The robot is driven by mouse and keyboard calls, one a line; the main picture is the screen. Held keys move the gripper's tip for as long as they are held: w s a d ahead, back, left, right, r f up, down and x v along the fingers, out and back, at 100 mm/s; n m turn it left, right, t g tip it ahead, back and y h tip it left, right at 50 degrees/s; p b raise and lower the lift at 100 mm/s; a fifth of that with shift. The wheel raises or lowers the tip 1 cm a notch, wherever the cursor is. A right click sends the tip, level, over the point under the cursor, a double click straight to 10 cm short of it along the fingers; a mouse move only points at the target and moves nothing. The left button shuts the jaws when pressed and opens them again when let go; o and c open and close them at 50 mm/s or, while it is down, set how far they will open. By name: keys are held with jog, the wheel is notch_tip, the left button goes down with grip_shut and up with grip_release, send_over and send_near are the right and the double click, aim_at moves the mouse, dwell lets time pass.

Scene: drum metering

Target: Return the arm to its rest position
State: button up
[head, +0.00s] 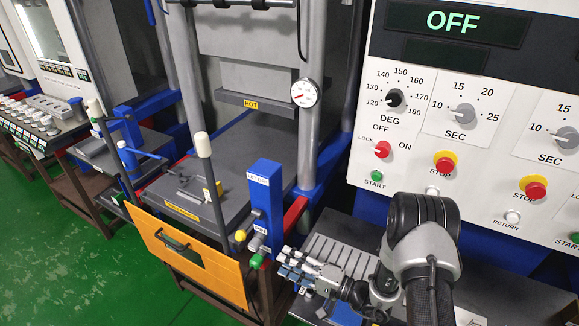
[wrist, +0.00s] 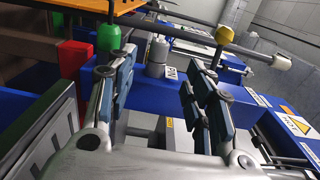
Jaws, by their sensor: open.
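My gripper (head: 290,273) shows in the head view at the lower middle, at the end of my bent arm. It is in front of the grey slatted tray and close to the green knob (head: 257,261) of the blue post. In the wrist view my gripper (wrist: 160,95) has its two blue-padded fingers spread apart with nothing held between them. The green knob (wrist: 109,36) shows near the left finger and the yellow knob (wrist: 224,34) above the right finger. I cannot tell whether a finger touches the green knob.
A control panel (head: 470,110) with dials and an OFF display stands behind my arm. The blue post (head: 265,195) and orange panel (head: 190,255) stand left of my gripper. A press with a gauge (head: 304,93) is behind. The green floor (head: 60,250) at left is clear.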

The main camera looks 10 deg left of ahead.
jog(key=s+r+n+g+h, duration=0.25)
jog(key=s+r+g, duration=0.35)
jog(key=r, duration=0.4)
jog(key=s+r+n+g+h, duration=0.2)
jog(key=s+r+n+g, duration=0.2)
jog(key=s+r, duration=0.55)
jog(key=s+d+r+m+t+h, duration=0.1)
jog(key=s+d+r+t+h, duration=0.2)
jog(key=d, duration=0.6)
jog(key=s+d+r+m+t+h, duration=0.1)
jog(key=s+d+r+t+h, duration=0.3)
jog(key=s+d+h, duration=0.3)
jog(key=d+r+h, duration=0.1)
jog(key=d+h, duration=0.1)
jog(key=d, duration=0.1)
jog(key=shift+s+t, duration=0.2)
jog(key=shift+t, duration=0.1)
